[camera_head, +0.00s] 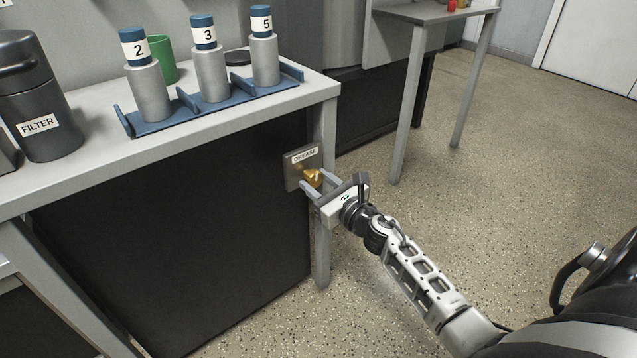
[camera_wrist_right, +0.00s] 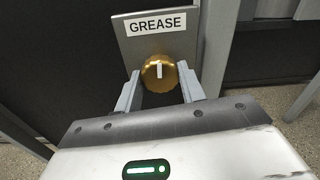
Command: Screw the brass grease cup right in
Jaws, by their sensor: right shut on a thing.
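The brass grease cup (camera_head: 312,176) sits on a grey plate (camera_head: 291,172) labelled GREASE, fixed near the front corner leg of the workbench. In the right wrist view the cup (camera_wrist_right: 158,73) is round and golden, with a white mark on its face that stands roughly upright. My right gripper (camera_head: 318,182) reaches the cup from the right, its fingers on either side of it. In the right wrist view the right gripper (camera_wrist_right: 160,92) is shut on the cup. The thread behind the cup is hidden. My left gripper is not in view.
On the workbench (camera_head: 90,185) a blue rack (camera_head: 190,112) holds grey cylinders with blue caps numbered 2, 3 and 5. A green cup (camera_head: 162,62) and a dark FILTER canister (camera_head: 38,100) stand nearby.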

